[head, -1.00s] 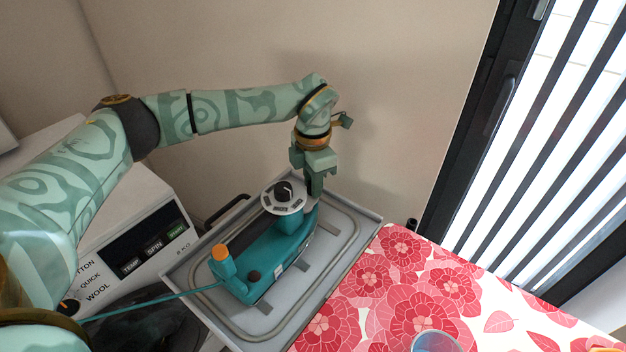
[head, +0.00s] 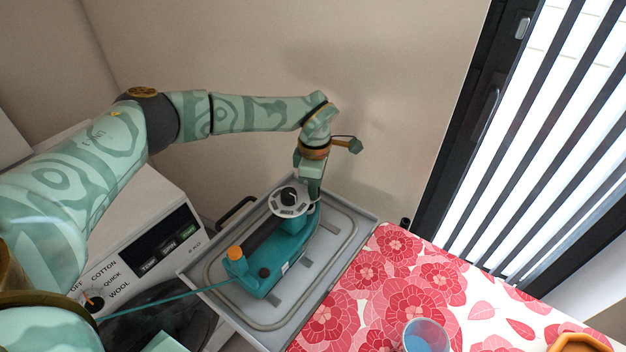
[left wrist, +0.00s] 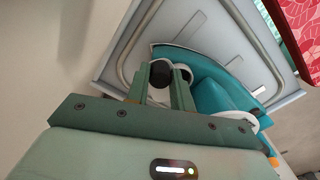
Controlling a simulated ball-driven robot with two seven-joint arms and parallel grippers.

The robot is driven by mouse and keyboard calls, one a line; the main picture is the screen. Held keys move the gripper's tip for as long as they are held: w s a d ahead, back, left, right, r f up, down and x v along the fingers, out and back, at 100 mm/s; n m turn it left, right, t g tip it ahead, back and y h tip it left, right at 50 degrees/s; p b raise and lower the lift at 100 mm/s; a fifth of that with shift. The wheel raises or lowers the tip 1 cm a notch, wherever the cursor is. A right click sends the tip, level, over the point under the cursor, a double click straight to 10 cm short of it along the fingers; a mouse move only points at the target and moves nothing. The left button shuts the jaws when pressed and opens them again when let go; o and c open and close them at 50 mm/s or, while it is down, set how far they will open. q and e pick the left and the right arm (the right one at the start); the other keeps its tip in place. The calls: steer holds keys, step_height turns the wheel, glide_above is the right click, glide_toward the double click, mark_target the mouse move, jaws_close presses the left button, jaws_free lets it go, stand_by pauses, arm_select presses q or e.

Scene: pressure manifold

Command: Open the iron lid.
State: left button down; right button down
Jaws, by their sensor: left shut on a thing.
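The teal iron (head: 278,258) lies on a grey tray (head: 215,310), its nose pointing to the far right. A pale round dial with a black knob (head: 289,194) sits on top near the nose. An orange button (head: 235,253) is at the rear. My left gripper (head: 315,192) is at the nose, just right of the dial, pointing down and shut on the iron lid; the fingers mostly hide the lid. In the left wrist view the fingers (left wrist: 168,88) are close together at the iron (left wrist: 225,92), beside the black knob (left wrist: 160,73). My right gripper is not in view.
A washing machine (head: 150,200) stands at the left. A red flowered cloth (head: 390,275) covers the surface at right, with a blue cup (head: 425,336) on it and an orange-rimmed object (head: 578,345) at the corner. A wall rises close behind the tray.

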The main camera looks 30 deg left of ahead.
arm_select(q)
steer(key=m+p, duration=0.1)
steer(key=m, duration=0.3)
steer(key=shift+r+m+p, duration=0.15)
steer(key=shift+m+p, duration=0.15)
steer(key=m, duration=0.3)
steer(key=shift+p, duration=0.3)
steer(key=shift+m, duration=1.3)
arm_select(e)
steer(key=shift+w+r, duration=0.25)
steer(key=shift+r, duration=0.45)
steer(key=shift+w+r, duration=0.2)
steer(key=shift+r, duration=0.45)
arm_select(q)
steer(key=c, duration=1.2)
jaws_free()
step_height(320, 180, up, 16)
steer(key=p, duration=0.4)
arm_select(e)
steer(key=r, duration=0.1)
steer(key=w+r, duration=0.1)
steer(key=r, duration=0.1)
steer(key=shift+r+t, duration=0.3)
